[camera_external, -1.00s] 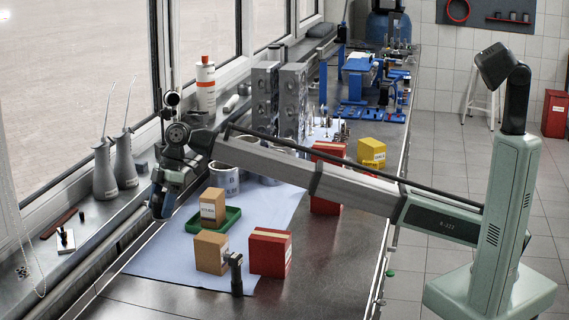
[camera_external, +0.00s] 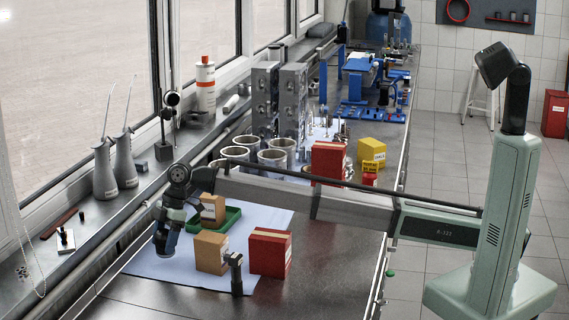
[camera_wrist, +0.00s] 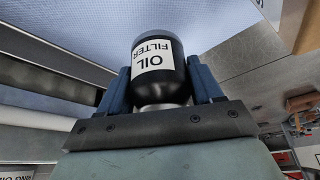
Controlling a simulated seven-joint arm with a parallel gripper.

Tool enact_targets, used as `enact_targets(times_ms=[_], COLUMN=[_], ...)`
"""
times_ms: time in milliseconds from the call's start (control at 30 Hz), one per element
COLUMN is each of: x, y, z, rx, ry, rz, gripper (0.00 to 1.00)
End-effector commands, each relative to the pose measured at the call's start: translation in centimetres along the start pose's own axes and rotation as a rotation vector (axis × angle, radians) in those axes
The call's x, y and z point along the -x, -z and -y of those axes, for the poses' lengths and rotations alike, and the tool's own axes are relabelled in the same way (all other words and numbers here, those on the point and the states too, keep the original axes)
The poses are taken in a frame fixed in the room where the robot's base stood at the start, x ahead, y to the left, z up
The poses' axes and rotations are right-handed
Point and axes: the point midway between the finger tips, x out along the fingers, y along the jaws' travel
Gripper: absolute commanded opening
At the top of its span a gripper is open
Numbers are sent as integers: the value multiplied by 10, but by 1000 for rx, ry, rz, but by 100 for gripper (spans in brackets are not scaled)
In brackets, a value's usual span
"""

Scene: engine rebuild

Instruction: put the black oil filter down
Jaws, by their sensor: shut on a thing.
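The black oil filter (camera_wrist: 158,75), with a white "OIL FILTER" label, is between the two blue fingers of my gripper (camera_wrist: 158,88) in the wrist view. The fingers are shut on its sides. In the external view my gripper (camera_external: 165,238) points down low over the left edge of the pale blue cloth (camera_external: 165,264), left of the tan box. The filter is hard to make out there. I cannot tell whether its end touches the cloth.
A tan box (camera_external: 211,252), a red box (camera_external: 270,252) and a small dark post (camera_external: 235,272) stand to the right. A green tray (camera_external: 230,219) holds another tan box (camera_external: 212,209). Several metal cylinders (camera_external: 275,157) stand behind. The window ledge (camera_external: 100,217) runs along the left.

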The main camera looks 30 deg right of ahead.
Motion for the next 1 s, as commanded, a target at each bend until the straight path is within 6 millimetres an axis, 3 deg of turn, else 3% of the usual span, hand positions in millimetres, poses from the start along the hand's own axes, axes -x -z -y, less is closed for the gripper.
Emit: enact_targets(times_ms=[300,733,767,1000], x=[-31,-35,-35,-35], y=[-13,-14,-14,-14], z=[0,0,0,0], rx=[-1,-1,0,0], ry=[0,0,0,0], rz=[0,-1,0,0], gripper=[25,25,68,91])
